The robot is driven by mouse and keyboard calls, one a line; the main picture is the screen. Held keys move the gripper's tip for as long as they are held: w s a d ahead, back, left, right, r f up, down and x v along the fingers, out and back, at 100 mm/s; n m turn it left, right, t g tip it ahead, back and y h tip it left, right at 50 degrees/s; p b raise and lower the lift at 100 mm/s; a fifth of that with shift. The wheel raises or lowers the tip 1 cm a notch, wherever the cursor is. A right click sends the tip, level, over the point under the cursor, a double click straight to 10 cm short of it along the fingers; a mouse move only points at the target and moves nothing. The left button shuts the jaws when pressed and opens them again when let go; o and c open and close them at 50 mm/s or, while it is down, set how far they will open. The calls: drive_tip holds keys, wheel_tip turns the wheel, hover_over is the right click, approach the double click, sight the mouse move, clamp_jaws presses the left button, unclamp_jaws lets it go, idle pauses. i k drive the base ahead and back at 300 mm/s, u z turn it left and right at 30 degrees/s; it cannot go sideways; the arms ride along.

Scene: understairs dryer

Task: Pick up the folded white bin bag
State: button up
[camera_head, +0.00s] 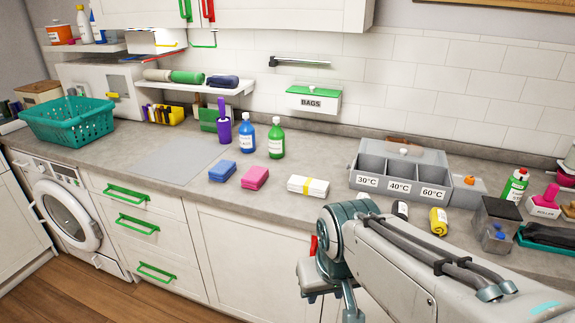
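A folded white bin bag (308,187) with a yellow band around it lies flat on the grey worktop, in the middle of the head view. To its left lie a pink folded bundle (255,177) and a blue folded bundle (222,171). My gripper (331,305) hangs in front of the worktop edge, below and nearer than the white bag, apart from it. Its fingers appear spread with a gap between them, and nothing shows in them.
A grey sorting box (355,197) marked 30, 40 and 60°C stands right of the bag. Blue (247,134) and green (276,139) bottles stand behind the bundles. A dark bottle and a yellow roll (438,221) lie near my arm. A grey board (175,158) lies clear on the left.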

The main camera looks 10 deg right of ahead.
sight(307, 186)
drive_tip(key=z, duration=4.1)
drive_tip(key=k, duration=2.35)
drive_tip(key=u, duration=1.4)
drive_tip(key=i, duration=1)
drive_tip(key=z, duration=0.05)
